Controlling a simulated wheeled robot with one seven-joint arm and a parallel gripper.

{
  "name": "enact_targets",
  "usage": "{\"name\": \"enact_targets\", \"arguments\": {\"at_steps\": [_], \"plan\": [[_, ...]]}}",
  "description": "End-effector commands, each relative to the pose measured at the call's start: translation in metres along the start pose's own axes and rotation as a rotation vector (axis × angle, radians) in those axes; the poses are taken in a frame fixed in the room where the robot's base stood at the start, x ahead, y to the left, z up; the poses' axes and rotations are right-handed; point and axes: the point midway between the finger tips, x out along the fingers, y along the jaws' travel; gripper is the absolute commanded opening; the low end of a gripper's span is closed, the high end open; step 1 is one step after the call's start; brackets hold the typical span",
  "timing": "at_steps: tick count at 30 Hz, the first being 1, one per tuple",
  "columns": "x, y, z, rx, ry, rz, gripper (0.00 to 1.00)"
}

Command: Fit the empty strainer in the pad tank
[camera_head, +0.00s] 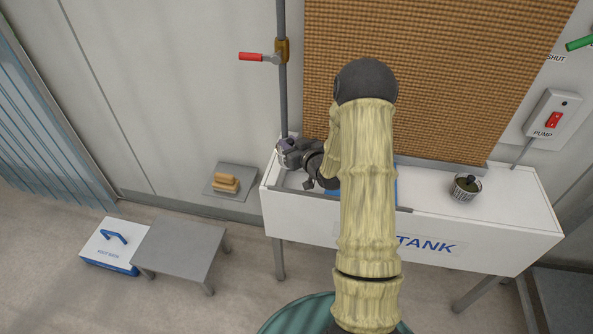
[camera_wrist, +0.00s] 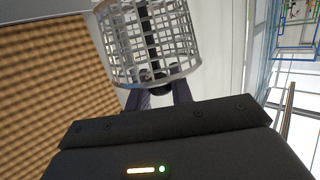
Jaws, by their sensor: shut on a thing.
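My gripper (camera_wrist: 160,90) is shut on a grey lattice strainer (camera_wrist: 146,45), seen in the wrist view. I can see through its bars, and it looks empty apart from a dark upright piece in its middle. In the head view my gripper (camera_head: 287,152) is over the left end of the white pad tank (camera_head: 420,232), close to the grey vertical pipe. The held strainer cannot be made out clearly there. My arm hides the middle of the tank and much of its open top. A second strainer (camera_head: 464,193) with dark green matter stands on the tank's right top.
A vertical pipe with a red-handled valve (camera_head: 258,57) rises behind the tank's left end. The brown pad (camera_head: 430,70) covers the wall behind. A red pump switch (camera_head: 553,119) is at right. A grey low table (camera_head: 183,247) and white-and-blue box (camera_head: 108,247) stand left.

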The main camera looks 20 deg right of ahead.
Motion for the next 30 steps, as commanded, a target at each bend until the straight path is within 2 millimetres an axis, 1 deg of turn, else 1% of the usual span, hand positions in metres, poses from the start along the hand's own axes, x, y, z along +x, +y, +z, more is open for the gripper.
{"name": "enact_targets", "arguments": {"at_steps": [1, 4, 7, 17, 20, 25, 27, 30], "plan": [[0.002, 0.000, 0.010, 0.003, -0.003, 0.000, 0.00], [0.005, 0.000, 0.024, 0.001, -0.001, 0.000, 0.00], [0.006, 0.000, 0.030, 0.000, 0.000, 0.000, 0.00], [0.007, 0.000, 0.033, 0.000, 0.000, 0.000, 0.00], [0.009, 0.000, 0.043, 0.001, 0.000, 0.000, 0.00], [0.013, 0.000, 0.066, 0.001, -0.001, 0.000, 0.00], [0.014, 0.000, 0.070, 0.000, 0.001, 0.000, 0.00], [0.015, 0.000, 0.070, -0.001, 0.002, -0.001, 0.00]]}}
